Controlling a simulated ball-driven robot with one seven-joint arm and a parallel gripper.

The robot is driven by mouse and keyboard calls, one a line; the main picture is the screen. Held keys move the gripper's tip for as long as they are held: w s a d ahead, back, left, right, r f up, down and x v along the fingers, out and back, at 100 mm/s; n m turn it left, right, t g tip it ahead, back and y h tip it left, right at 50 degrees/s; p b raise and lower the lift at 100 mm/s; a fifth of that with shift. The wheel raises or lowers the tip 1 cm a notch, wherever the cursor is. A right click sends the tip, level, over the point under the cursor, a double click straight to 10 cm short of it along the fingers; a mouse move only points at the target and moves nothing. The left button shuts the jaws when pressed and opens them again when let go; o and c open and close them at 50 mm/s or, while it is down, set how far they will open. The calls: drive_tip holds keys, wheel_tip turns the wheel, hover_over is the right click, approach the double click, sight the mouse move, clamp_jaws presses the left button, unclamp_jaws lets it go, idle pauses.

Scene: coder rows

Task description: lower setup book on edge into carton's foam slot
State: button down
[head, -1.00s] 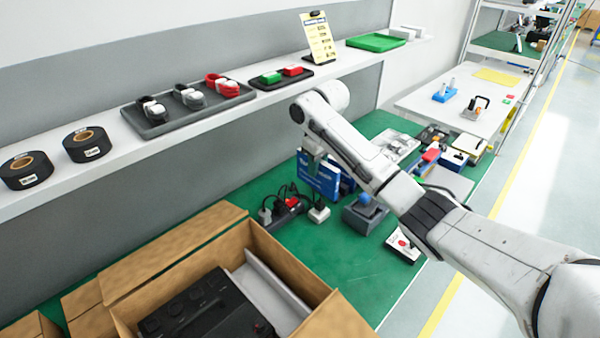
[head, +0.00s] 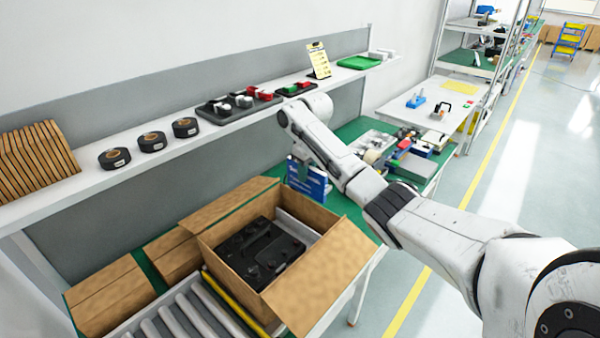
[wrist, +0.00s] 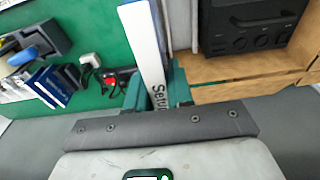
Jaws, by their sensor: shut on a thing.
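The setup book (head: 307,179) hangs from my gripper (head: 303,158) with its blue cover facing the head camera. In the wrist view its white spine (wrist: 143,45) reads "Setup", between the teal fingers of my gripper (wrist: 156,92). The open carton (head: 226,262) stands to the book's lower left in the head view, with the book beyond its far right corner. Grey foam (head: 298,227) lines the carton's far side beside a black device (head: 258,254). The foam strip also shows in the wrist view (wrist: 181,22), right of the book. The slot itself is not clear.
Carton flaps (head: 318,276) stand open around it. A roller track (head: 175,318) runs in front. The green bench (head: 352,130) carries several tools and boxes at right. A shelf (head: 75,187) behind holds black tape rolls (head: 152,141) and trays.

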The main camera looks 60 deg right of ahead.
drive_tip(key=shift+f, duration=1.45)
drive_tip(key=b, duration=0.6)
hover_over(305, 202)
drive_tip(key=s+a, duration=0.1)
drive_tip(key=a, duration=0.1)
drive_tip(key=f, duration=0.6)
drive_tip(key=shift+d+f, duration=0.15)
drive_tip(key=shift+d, duration=0.05)
drive_tip(key=shift+s+a+f+b, duration=0.1)
drive_tip(key=shift+a+f+b, duration=0.1)
drive_tip(key=shift+f+b, duration=0.45)
drive_tip(key=shift+s+a+f+b, duration=0.1)
drive_tip(key=shift+a+f+b, duration=0.05)
drive_tip(key=shift+f+b, duration=0.5)
drive_tip(key=shift+f, duration=0.1)
drive_tip(key=c, duration=1.2)
unclamp_jaws()
drive_tip(key=shift+o, duration=1.3)
drive_tip(key=shift+r, duration=0.2)
drive_tip(key=r, duration=0.8)
drive_tip(key=s+r+b, duration=0.1)
drive_tip(key=r, duration=0.4)
drive_tip(key=shift+d, duration=0.2)
drive_tip(key=shift+r, duration=0.1)
